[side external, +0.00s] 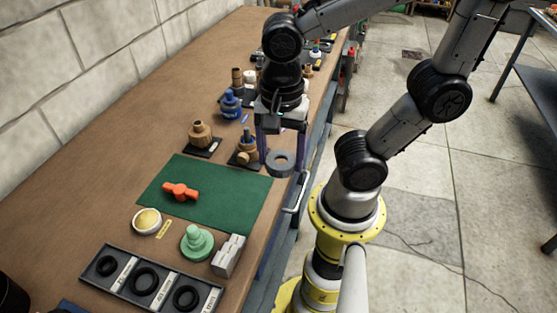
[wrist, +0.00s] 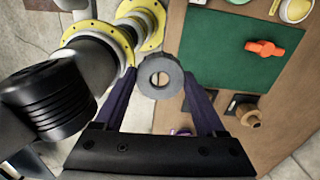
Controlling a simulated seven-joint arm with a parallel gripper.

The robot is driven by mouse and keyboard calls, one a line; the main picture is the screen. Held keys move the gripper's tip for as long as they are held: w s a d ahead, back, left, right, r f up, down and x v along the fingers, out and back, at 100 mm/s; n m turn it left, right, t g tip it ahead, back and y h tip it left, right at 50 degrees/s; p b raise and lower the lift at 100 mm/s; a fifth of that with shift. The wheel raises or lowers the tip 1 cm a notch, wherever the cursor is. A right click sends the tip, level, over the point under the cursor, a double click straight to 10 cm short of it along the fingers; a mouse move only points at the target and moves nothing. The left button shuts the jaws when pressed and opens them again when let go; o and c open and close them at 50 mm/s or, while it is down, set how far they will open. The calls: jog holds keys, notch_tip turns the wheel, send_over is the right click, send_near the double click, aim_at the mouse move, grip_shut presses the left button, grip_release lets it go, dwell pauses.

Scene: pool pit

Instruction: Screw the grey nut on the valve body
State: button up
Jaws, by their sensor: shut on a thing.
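The grey nut (side external: 280,173) is a thick round ring with a hole. It hangs between the two fingers of my gripper (side external: 283,160), off the work surface near the bench's right edge. In the wrist view, my gripper (wrist: 160,80) is shut on the nut (wrist: 172,69), with a dark purple finger on each side. A brass fitting (side external: 247,157) on a dark plate stands just left of the nut in the side view. Another brass fitting (side external: 201,131) on a dark plate stands further left. I cannot tell for sure which is the valve body.
A green mat (side external: 225,205) holds a red-orange handle (side external: 180,191). Nearer are a white bowl (side external: 147,221), a green part (side external: 197,242), a grey block (side external: 229,255) and a tray (side external: 116,287) of black rings. A blue part (side external: 231,103) stands further back. The wall bounds the left.

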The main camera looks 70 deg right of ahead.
jog(key=w+d+r+m, duration=0.1)
jog(key=w+r, duration=0.1)
jog(key=w, duration=0.3)
jog(key=m, duration=0.5)
send_over(247, 128)
jog(key=shift+w+a+f, duration=0.1)
jog(key=shift+a+f, duration=0.1)
jog(key=shift+f, duration=0.3)
jog(key=shift+w+a+f, duration=0.1)
jog(key=shift+a+f, duration=0.05)
jog(key=shift+f, duration=0.35)
jog(key=shift+s+d+f, duration=0.15)
jog(key=shift+d+f, duration=0.15)
jog(key=shift+f, duration=1.65)
jog(key=shift+f, duration=0.3)
jog(key=shift+f, duration=0.35)
jog(key=shift+f, duration=1.95)
jog(key=o, duration=1.3)
